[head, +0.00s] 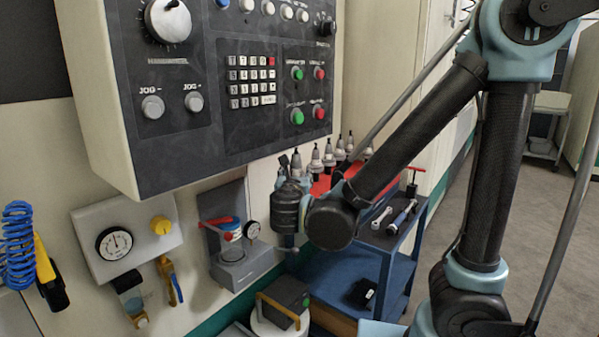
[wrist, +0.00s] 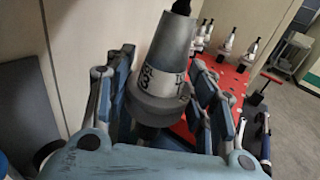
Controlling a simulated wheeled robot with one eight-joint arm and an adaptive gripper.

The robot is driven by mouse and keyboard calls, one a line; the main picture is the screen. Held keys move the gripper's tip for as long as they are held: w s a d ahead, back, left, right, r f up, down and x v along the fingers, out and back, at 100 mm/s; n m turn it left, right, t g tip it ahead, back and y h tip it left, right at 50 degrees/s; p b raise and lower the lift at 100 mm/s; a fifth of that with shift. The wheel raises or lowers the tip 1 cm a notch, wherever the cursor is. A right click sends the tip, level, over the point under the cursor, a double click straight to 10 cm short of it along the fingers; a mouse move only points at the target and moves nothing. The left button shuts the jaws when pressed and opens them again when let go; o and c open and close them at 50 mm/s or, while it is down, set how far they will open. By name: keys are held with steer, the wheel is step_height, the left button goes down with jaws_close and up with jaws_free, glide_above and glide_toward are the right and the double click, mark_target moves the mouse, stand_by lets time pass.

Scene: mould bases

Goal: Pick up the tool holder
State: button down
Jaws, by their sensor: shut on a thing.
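A grey metal tool holder (wrist: 165,65) with a tapered body, a dark tip and printed markings stands between the blue fingers of my gripper (wrist: 162,85) in the wrist view. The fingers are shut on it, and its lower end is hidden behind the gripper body. In the head view my gripper (head: 286,172) is beside the left end of the red rack, and the held tool holder (head: 296,162) shows only partly there. Whether it is clear of the rack cannot be told.
More tool holders (head: 329,156) stand on the red rack (wrist: 226,82) of a blue cart (head: 397,268), close to the right. Hand tools (head: 400,215) lie on the cart. A control panel (head: 225,85) overhangs at the left. Open floor (head: 530,215) lies right.

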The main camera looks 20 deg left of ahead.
steer(key=v, duration=1)
steer(key=shift+f, duration=0.25)
steer(key=shift+s, duration=0.15)
